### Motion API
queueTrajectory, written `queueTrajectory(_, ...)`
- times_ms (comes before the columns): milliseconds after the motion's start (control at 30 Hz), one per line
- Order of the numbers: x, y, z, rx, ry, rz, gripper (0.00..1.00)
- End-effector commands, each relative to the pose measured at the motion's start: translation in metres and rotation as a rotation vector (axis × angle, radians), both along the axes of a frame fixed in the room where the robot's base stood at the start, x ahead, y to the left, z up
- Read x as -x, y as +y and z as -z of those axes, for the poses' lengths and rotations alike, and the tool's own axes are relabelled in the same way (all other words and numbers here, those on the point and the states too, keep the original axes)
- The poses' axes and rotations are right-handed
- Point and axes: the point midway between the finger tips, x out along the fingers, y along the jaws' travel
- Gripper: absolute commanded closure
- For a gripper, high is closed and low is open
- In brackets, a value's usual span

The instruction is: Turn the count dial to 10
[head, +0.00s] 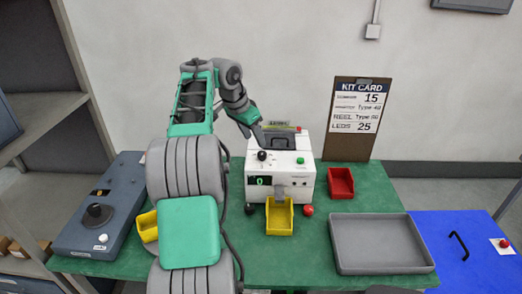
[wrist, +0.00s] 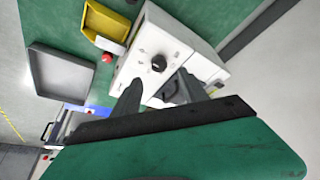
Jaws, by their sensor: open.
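A white machine (head: 281,180) stands on the green table. Its front carries a black knob (head: 262,155), which looks like the count dial; its markings are too small to read. A green display (head: 260,181) below the knob shows 0. In the wrist view the knob (wrist: 158,62) is on the white face, just beyond my fingertips. My gripper (wrist: 160,84) is open, with its two grey fingers apart and nothing between them. In the head view my gripper (head: 259,138) is above and close to the knob. I cannot tell whether it touches the machine.
A kit card (head: 357,115) reads 15, Type 4U, Reel and LEDs 25, partly unclear. A yellow bin (head: 279,218), a red bin (head: 340,183) and a grey tray (head: 381,244) stand near the machine. A grey-blue box with a large knob (head: 98,214) is at left.

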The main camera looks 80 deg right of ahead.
Motion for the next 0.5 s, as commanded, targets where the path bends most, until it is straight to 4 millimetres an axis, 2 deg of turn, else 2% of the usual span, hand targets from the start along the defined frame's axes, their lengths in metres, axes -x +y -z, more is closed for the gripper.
queueTrajectory(333, 0.016, -0.019, 0.053, 0.000, -0.001, 0.015, 0.49)
queueTrajectory(500, 0.020, -0.026, 0.069, 0.002, -0.001, 0.013, 0.49)
